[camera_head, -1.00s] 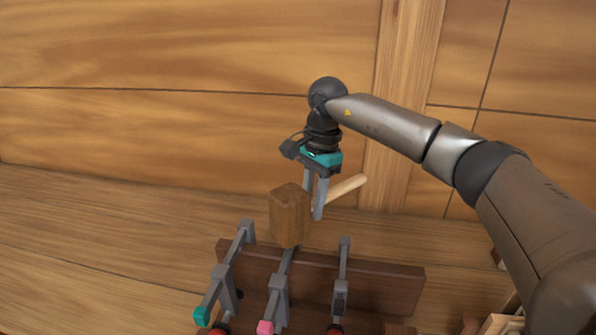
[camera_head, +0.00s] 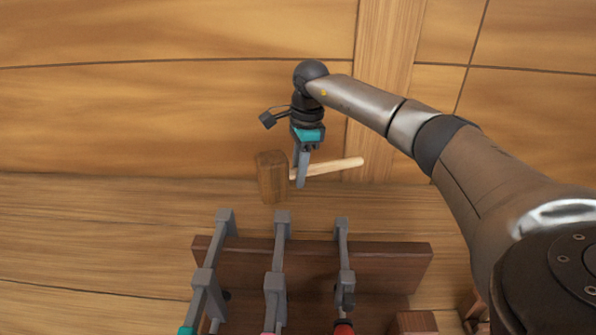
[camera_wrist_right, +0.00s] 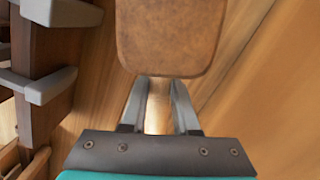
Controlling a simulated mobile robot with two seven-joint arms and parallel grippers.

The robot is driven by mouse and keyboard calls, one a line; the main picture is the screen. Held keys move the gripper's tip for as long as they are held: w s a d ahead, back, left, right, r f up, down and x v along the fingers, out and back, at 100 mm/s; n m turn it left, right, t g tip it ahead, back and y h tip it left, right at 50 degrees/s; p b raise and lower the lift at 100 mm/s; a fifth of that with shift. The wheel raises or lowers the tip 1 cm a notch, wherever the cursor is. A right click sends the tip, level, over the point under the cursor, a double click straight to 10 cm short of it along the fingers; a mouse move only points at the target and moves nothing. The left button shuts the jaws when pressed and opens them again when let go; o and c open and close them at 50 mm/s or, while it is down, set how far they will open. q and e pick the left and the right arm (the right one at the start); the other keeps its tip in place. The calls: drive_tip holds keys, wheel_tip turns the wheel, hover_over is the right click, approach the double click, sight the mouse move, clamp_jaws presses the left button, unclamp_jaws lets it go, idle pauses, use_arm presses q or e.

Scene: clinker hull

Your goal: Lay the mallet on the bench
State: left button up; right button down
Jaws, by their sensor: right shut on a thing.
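The mallet has a brown block head (camera_head: 272,177) and a pale wooden handle (camera_head: 335,166). My right gripper (camera_head: 301,180) is shut on the handle close to the head, with its fingers pointing down. In the head view the handle points right and the head is to the left of the fingers. In the right wrist view the mallet head (camera_wrist_right: 172,38) is beyond the fingers, and the handle (camera_wrist_right: 158,108) runs between them. I cannot make out the bench for certain. My left gripper is not in view.
A dark wooden rack board (camera_head: 375,262) with grey clamps (camera_head: 282,245) stands in front of the mallet; clamps also show in the right wrist view (camera_wrist_right: 45,85). A wooden block (camera_head: 415,322) is at the lower right. Plank hull walls (camera_head: 150,115) rise behind.

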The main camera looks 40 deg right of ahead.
wheel_tip(320, 180, down, 8)
drive_tip(key=b, duration=0.6)
drive_tip(key=shift+r, duration=0.15)
drive_tip(key=shift+f+b, duration=0.3)
drive_tip(key=shift+b, duration=0.1)
drive_tip(key=shift+f, duration=0.25)
drive_tip(key=shift+f+b, duration=0.4)
drive_tip(key=shift+b, duration=0.2)
drive_tip(key=shift+f, duration=0.1)
drive_tip(key=c, duration=1)
unclamp_jaws()
drive_tip(key=shift+c, duration=0.2)
drive_tip(key=o, duration=0.4)
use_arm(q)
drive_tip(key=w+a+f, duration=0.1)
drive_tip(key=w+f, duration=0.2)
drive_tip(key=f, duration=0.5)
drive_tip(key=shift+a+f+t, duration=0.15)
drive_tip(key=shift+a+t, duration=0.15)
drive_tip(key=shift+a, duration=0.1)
use_arm(e)
drive_tip(key=shift+o, duration=0.2)
